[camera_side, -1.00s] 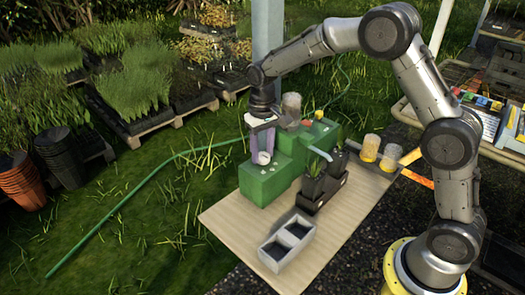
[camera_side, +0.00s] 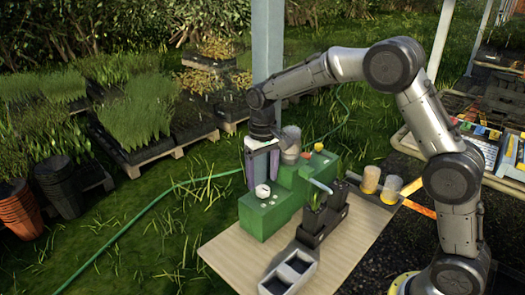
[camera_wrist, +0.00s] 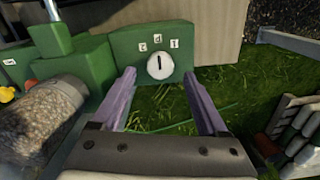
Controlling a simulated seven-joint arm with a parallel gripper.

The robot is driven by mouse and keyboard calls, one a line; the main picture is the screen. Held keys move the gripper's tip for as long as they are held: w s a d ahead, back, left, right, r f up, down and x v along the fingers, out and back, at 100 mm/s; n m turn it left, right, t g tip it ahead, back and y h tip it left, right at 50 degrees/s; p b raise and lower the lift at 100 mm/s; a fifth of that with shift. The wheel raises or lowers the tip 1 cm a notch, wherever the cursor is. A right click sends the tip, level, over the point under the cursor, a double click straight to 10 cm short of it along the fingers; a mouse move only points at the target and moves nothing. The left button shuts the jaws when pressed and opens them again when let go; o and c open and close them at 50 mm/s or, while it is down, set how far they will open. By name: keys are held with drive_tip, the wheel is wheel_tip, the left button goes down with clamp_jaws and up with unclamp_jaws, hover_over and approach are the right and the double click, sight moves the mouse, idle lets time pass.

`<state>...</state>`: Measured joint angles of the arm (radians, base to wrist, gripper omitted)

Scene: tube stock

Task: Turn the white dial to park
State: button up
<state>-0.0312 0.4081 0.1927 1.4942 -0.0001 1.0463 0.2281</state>
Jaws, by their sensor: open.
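The white dial (camera_side: 262,191) sits on the low front block of the green fixture (camera_side: 262,220). In the wrist view the dial (camera_wrist: 160,67) is a white disc with a dark line pointing up the picture at the middle of three small marks (camera_wrist: 159,43). The marks are too small to read surely. My gripper (camera_side: 262,184) is above the dial, pointing down, with its purple fingers apart. In the wrist view the fingertips (camera_wrist: 160,74) lie either side of the dial, with a gap on both sides. I see no contact.
A clear jar (camera_side: 291,143) stands close behind my gripper; a jar of brown grains (camera_wrist: 45,115) fills the wrist view's left. A dark planter (camera_side: 322,215) and a grey two-cell tray (camera_side: 290,270) stand nearby on the wooden board (camera_side: 240,262). Grass lies left of the fixture.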

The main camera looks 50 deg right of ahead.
sight(263, 188)
wheel_tip(263, 188, up, 11)
idle(0.3)
drive_tip(key=s+d+r+t, duration=0.1)
drive_tip(key=s+r+t, duration=0.1)
drive_tip(key=s+r, duration=0.45)
drive_tip(key=s+r+t, duration=0.1)
drive_tip(key=s+r, duration=0.3)
drive_tip(key=s, duration=0.5)
drive_tip(key=s+f+n+t, duration=0.2)
drive_tip(key=s+f, duration=0.9)
drive_tip(key=s, duration=0.4)
drive_tip(key=shift+d+t, duration=0.25)
drive_tip(key=shift+t, duration=0.05)
